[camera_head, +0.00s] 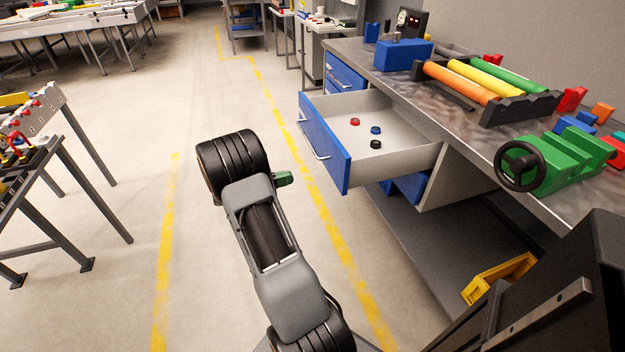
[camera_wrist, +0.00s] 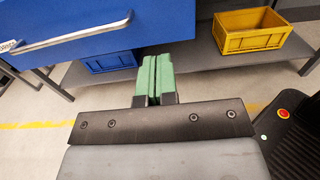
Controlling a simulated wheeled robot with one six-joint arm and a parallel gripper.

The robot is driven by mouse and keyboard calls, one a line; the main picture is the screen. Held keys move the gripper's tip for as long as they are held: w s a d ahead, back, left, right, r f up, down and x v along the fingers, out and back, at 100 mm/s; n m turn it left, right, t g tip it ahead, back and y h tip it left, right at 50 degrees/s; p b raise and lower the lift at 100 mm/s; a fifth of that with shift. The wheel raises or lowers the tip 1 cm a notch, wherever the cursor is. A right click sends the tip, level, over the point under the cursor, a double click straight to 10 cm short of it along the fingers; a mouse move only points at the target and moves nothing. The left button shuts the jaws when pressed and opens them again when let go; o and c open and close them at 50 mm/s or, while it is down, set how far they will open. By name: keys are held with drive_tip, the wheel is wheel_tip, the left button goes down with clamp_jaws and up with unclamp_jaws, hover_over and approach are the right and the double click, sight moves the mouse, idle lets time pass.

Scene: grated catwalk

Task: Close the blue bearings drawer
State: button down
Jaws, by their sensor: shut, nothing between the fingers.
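The blue-fronted drawer (camera_head: 325,143) is pulled far out of the workbench in the head view. Its grey inside holds a red, a blue and a black ring-shaped part. A silver bar handle (camera_head: 313,137) runs along its front. In the wrist view a blue drawer front (camera_wrist: 110,25) fills the upper left, with a handle (camera_wrist: 70,35) on it. My gripper (camera_wrist: 153,75) has green fingers pressed together with nothing between them, below the drawer front in that picture. In the head view my gripper (camera_head: 284,179) is left of the drawer front, apart from it.
The workbench (camera_head: 440,95) carries coloured rollers, a green vise (camera_head: 560,160) and blue blocks. A yellow bin (camera_head: 500,277) sits on the lower shelf; it also shows in the wrist view (camera_wrist: 250,32), near a blue bin (camera_wrist: 110,62).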

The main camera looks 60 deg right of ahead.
sight(336, 167)
drive_tip(key=b+x, duration=0.2)
drive_tip(key=x, duration=1.1)
drive_tip(key=shift+s+d+f, duration=0.1)
drive_tip(key=shift+d, duration=0.25)
drive_tip(key=shift+s, duration=0.1)
